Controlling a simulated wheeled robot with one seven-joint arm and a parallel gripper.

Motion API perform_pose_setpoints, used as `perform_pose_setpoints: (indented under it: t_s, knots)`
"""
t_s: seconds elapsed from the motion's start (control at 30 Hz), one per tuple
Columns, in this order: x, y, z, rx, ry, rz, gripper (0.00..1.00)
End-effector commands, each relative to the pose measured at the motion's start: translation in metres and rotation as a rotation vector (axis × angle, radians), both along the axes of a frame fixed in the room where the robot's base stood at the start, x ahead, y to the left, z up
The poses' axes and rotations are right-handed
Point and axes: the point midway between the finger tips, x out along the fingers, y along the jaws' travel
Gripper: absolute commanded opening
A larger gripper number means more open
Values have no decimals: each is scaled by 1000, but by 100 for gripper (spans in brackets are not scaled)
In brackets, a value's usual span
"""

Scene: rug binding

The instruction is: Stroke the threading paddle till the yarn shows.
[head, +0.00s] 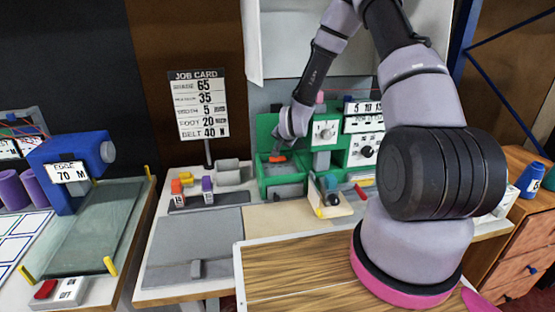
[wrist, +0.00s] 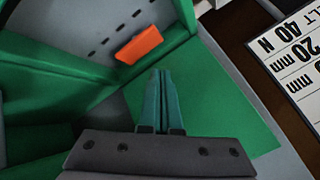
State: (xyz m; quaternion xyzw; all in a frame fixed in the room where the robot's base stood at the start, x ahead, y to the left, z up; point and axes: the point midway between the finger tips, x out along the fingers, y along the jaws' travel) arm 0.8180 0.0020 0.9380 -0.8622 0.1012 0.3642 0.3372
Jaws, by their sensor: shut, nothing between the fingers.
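The orange paddle (head: 277,159) sits inside the green machine (head: 265,128) in the head view. In the wrist view the orange paddle (wrist: 140,44) lies tilted on a grey panel with a row of dark slots. My gripper (wrist: 161,74) is shut and empty, its two teal fingers together. Its tips are just below and right of the paddle in the wrist view, and a gap shows between them in the picture. I cannot tell whether they touch in depth. In the head view my wrist hides the fingers. No yarn can be made out near the paddle.
A job card (head: 199,104) stands on a post left of the machine. Orange and purple labelled pieces stand on a dark strip (head: 205,201). A cream block with a black knob (head: 331,199) is at the front right. The grey plate (head: 193,245) in front is mostly clear.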

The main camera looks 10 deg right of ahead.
Motion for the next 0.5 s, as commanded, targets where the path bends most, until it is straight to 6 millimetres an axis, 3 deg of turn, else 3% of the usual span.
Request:
perform_pose_setpoints:
  t_s: [0.23, 0.5]
  knots:
    - [0, 0, 24, -1, -1, 0, 0]
    - [-1, 0, 30, 0, 1, 0, 0]
